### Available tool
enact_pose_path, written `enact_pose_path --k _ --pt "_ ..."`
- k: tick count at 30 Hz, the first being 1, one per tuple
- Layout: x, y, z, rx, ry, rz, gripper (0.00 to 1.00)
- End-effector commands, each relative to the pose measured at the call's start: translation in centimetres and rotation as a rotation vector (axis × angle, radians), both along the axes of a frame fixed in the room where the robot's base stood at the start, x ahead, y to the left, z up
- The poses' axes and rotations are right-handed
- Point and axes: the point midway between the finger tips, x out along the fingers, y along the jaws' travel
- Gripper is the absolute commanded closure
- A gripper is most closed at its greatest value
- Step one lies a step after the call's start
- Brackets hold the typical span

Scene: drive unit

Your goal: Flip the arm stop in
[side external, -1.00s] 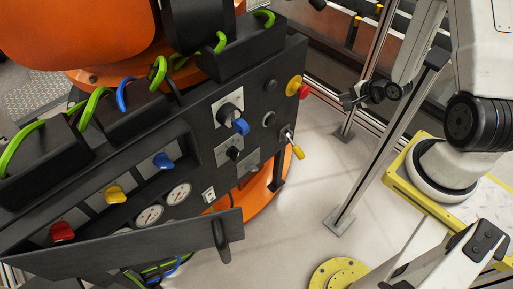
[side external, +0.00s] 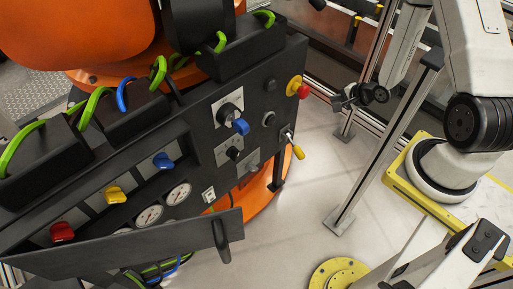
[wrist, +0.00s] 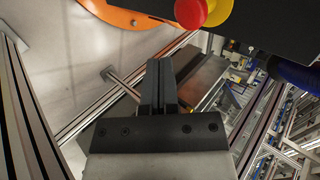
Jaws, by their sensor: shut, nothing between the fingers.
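No label marks the arm stop, and I cannot tell for certain which part it is. A lever with a yellow tip (side external: 298,152) sticks out from the right end of the black panel (side external: 195,130). Above it is a red button on a yellow collar (side external: 298,87). In the wrist view the red button (wrist: 190,11) is at the top edge, beyond my fingertips. My gripper (side external: 339,102) is shut and empty, in free air to the right of the panel. Its fingers (wrist: 159,64) are together in the wrist view.
The panel also carries a blue-handled switch (side external: 240,127), a black knob (side external: 233,153), coloured knobs and gauges (side external: 179,194). An open black flap (side external: 130,245) juts out below. A metal post (side external: 385,150) stands right of the panel. Pale floor lies between them.

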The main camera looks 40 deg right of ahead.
Motion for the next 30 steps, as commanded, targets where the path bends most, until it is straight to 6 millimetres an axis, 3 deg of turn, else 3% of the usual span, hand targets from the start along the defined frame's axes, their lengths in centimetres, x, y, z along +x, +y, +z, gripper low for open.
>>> enact_pose_path --k 14,21,30 --pt "4.7 0.1 -4.4 0.001 0.000 0.001 1.00" --pt "7.5 0.0 -4.3 -0.002 0.000 0.002 1.00" --pt "8.6 0.0 -4.3 -0.001 0.001 -0.001 1.00"
